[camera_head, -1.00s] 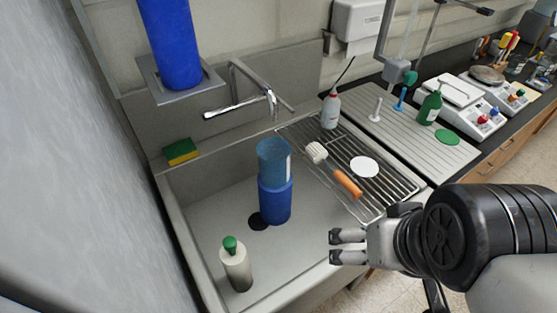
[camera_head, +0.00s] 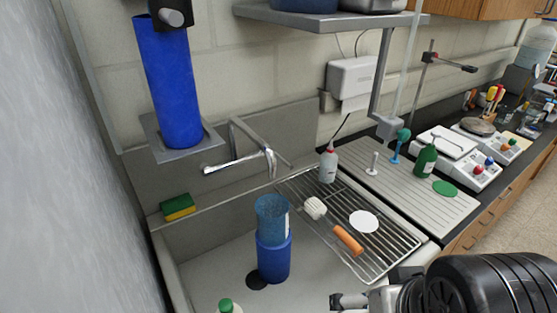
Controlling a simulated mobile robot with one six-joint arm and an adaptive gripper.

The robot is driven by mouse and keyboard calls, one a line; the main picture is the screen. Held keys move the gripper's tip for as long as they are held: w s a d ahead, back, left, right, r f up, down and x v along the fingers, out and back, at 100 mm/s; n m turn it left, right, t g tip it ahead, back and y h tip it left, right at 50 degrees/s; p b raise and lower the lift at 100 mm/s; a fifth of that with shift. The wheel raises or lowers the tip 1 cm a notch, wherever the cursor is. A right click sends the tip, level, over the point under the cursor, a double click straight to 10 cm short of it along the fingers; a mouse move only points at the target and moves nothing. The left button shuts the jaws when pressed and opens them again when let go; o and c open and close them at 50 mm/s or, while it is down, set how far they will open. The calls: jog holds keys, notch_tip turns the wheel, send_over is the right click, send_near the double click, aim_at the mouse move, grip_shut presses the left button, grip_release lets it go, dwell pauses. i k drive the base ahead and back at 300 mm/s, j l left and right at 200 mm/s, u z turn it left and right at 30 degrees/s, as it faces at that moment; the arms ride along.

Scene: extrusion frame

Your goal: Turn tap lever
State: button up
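The fingers look spread and empty.
A blue bottle (camera_head: 274,255) stands in the sink (camera_head: 205,262) below the tap. A wire rack (camera_head: 385,253) with brushes and a wash bottle (camera_head: 328,166) lie right of the tap. A blue cylinder (camera_head: 172,95) stands on a ledge at upper left, and a shelf (camera_head: 300,17) hangs above.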

aim_at(280, 158)
jog(key=i+l+u, duration=0.25)
jog(key=u, duration=0.15)
jog(key=i+l+u, duration=0.2)
jog(key=l+u, duration=0.15)
